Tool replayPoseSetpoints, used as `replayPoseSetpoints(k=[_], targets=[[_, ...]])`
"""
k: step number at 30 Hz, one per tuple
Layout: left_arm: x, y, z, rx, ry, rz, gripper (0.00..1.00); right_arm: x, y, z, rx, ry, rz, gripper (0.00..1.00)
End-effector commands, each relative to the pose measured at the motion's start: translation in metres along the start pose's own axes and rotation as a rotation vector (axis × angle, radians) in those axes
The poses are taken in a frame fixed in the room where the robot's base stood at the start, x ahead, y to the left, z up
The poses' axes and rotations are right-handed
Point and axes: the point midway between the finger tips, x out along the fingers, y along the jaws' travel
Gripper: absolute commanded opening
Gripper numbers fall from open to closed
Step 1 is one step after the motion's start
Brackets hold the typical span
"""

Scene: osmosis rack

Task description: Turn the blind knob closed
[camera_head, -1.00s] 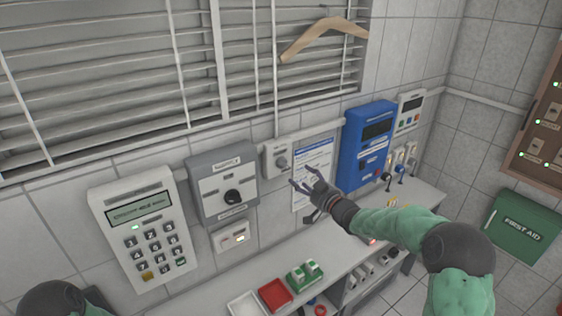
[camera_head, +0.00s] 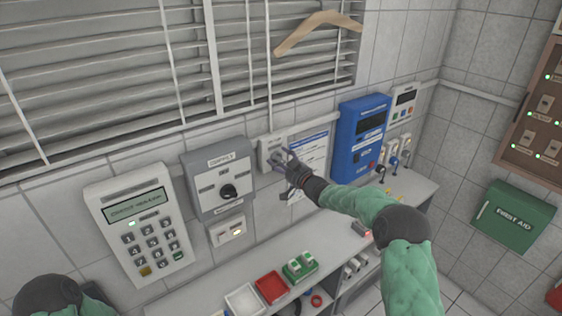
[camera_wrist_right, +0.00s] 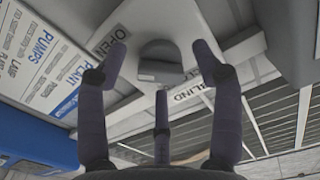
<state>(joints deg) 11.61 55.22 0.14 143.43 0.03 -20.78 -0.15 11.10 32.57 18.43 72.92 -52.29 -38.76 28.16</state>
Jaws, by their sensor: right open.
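The blind knob (camera_wrist_right: 160,62) is a grey knob on a pale wall box (camera_head: 267,146). In the right wrist view, labels reading OPEN and BLIND show on the box beside it. My right gripper (camera_head: 277,160) is at the box front, and its fingers hide most of the knob in the head view. In the right wrist view the open fingers (camera_wrist_right: 160,70) stand on either side of the knob, with a third finger below it. I cannot tell whether they touch it. The window blind (camera_head: 100,80) has its slats apart.
A blue device (camera_head: 358,150) hangs to the right. A wooden hanger (camera_head: 315,27) is above. A shelf with trays (camera_head: 270,288) runs below.

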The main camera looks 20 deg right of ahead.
Motion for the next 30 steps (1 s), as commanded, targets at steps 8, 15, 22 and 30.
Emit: replayPoseSetpoints(k=[8, 15, 22, 30], targets=[[0.0, 0.0, 0.0, 0.0, 0.0, 0.0, 0.4, 0.0, 0.0, 0.0, 0.0, 0.0, 0.0, 0.3], [0.001, 0.0, 0.0, 0.0, 0.0, 0.0, 0.4, 0.0, 0.0, 0.0, -0.001, 0.0, 0.0, 0.1], [0.009, -0.003, 0.0, 0.0, 0.0, 0.0, 0.4, 0.0, 0.0, 0.001, -0.047, 0.002, 0.0, 0.1], [0.035, -0.013, -0.001, 0.0, 0.0, 0.0, 0.4, 0.0, 0.0, 0.003, -0.219, 0.004, 0.0, 0.1]])
